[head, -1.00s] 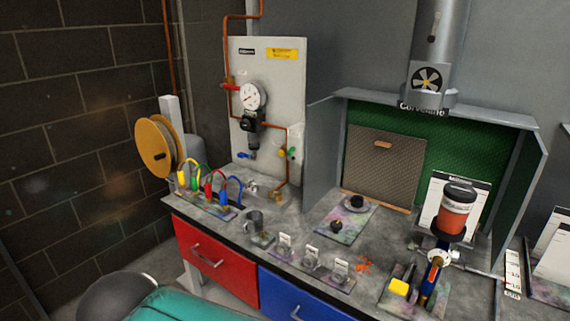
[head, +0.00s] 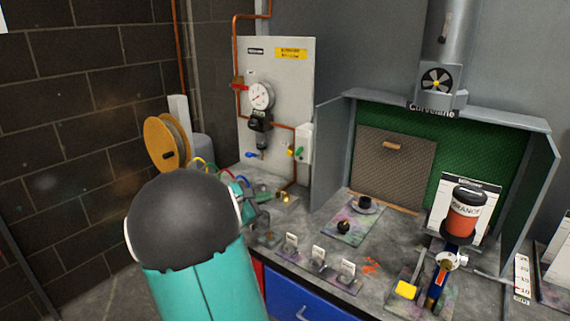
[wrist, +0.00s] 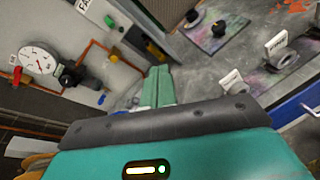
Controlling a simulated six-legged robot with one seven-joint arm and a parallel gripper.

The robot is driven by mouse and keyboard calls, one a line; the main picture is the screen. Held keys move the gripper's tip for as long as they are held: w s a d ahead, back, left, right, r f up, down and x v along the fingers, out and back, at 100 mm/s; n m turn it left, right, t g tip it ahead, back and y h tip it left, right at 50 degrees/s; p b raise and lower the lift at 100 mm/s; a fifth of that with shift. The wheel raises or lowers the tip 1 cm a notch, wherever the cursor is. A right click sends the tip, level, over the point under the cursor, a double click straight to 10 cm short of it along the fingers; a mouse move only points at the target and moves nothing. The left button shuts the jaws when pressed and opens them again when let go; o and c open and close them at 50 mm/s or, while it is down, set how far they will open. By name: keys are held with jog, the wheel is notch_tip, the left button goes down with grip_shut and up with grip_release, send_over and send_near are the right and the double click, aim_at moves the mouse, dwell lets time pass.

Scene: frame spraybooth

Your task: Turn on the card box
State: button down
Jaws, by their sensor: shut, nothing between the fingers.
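No thing in view is clearly marked as a card box, so I cannot tell which it is. A small white box (head: 305,136) with a green knob is fixed at the right edge of the pale wall panel. In the wrist view a white box (wrist: 88,9) with partly cut-off lettering and a green knob (wrist: 109,20) shows at the upper left. My gripper (wrist: 158,72) is shut and empty, its green fingers pointing toward the panel side of the bench. In the head view my gripper (head: 268,198) is low over the bench, left of and below the box, partly hidden by my arm.
A pressure gauge (head: 261,95) and copper pipes are on the panel (head: 279,70). Several card stands (head: 318,256) line the bench's front. A spray booth with a green back wall (head: 450,140) and an orange-labelled cup (head: 463,217) are right. A cable reel (head: 163,143) is left.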

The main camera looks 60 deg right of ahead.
jog(key=d+f+n+h, duration=0.1)
jog(key=d+n+h, duration=0.1)
jog(key=d, duration=0.3)
jog(key=w+d+f+n+t+h, duration=0.1)
jog(key=d+n+h, duration=0.1)
jog(key=d+n, duration=0.3)
jog(key=shift+w+d+f+n+h, duration=0.15)
jog(key=shift+d+f+n+h, duration=0.2)
jog(key=shift+d, duration=0.35)
jog(key=shift+r, duration=0.1)
